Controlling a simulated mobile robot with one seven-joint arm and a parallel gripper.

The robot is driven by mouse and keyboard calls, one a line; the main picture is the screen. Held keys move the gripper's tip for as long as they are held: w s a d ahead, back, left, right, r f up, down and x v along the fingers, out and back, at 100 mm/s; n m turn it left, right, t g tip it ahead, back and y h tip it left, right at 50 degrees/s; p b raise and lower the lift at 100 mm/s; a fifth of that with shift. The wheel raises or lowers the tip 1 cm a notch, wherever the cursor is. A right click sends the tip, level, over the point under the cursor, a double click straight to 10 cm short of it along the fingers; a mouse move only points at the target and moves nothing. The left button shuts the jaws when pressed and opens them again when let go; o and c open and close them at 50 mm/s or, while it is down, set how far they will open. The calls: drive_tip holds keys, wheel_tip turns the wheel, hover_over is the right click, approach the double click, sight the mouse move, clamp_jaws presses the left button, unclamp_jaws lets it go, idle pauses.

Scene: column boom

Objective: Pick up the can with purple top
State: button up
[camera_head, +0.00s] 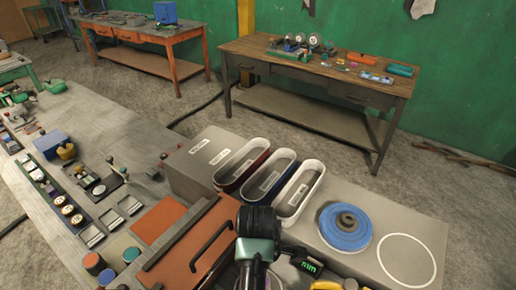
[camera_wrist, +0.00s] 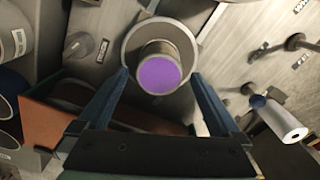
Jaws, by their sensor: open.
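The can with the purple top (camera_wrist: 158,74) shows in the upper middle of the wrist view, seen nearly end-on. It sits inside or in front of a wider pale round rim; I cannot tell which. My gripper (camera_wrist: 160,76) is open, with one blue-grey finger on each side of the can in the picture. The gap to the can's sides is visible, and the fingers do not appear to touch it. In the head view my dark wrist and gripper (camera_head: 258,248) reach over the bench's front edge, and I cannot make out the purple top there.
An orange-brown panel with a dark handle (camera_head: 212,240) lies left of my gripper. Three oval bins (camera_head: 299,188) stand behind it. A blue disc (camera_head: 344,228) lies to the right. Cans with red and teal tops (camera_head: 93,262) stand at lower left. A white cylinder (camera_wrist: 283,118) shows at right.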

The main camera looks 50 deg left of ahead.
drive_tip(key=shift+w+d+f+p, duration=0.1)
drive_tip(key=shift+f+p, duration=0.35)
drive_tip(key=shift+f, duration=1.45)
clamp_jaws()
drive_tip(key=shift+r, duration=0.15)
